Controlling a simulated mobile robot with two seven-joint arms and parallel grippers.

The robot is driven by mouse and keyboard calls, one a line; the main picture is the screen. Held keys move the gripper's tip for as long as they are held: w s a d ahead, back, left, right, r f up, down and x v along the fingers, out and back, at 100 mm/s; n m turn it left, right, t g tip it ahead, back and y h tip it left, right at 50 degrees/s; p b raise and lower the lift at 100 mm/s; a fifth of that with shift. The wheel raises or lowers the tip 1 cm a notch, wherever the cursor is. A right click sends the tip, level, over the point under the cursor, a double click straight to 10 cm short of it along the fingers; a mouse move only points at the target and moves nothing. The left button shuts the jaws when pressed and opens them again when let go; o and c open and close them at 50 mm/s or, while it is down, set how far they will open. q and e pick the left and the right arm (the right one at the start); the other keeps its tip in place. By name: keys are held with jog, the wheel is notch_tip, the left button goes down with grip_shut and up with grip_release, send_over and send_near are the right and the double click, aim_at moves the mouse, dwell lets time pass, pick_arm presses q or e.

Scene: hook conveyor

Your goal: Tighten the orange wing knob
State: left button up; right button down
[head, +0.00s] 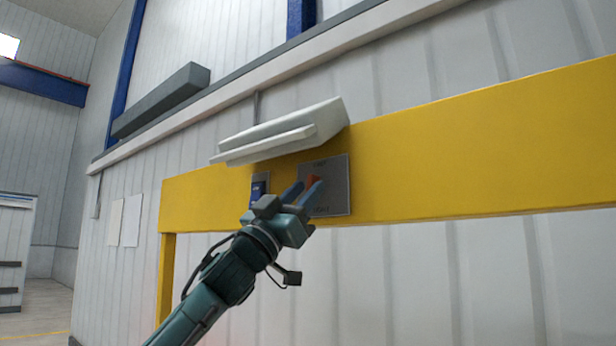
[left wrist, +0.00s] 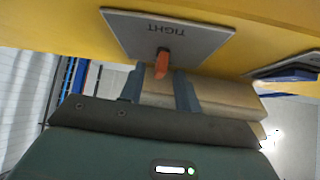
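The orange wing knob (head: 313,181) sits on a grey metal plate (head: 338,190) fixed to the yellow beam. In the left wrist view the knob (left wrist: 162,60) stands out from the plate (left wrist: 205,38), which reads "TIGHT". My left gripper (head: 305,190) is at the plate with its fingers spread. In the left wrist view its fingertips (left wrist: 160,74) lie on either side of the knob's outer end, with a gap on each side. The fingers partly hide the knob in the head view. My right gripper is not in view.
The yellow beam (head: 450,140) runs across the wall. A pale angled hood (head: 285,132) juts out just above the plate. A small blue-fronted panel (head: 259,188) sits left of the plate; it shows at the right in the left wrist view (left wrist: 290,72).

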pick_arm(q)
jog(key=shift+x, duration=0.85)
grip_shut()
jog(key=shift+f, duration=0.1)
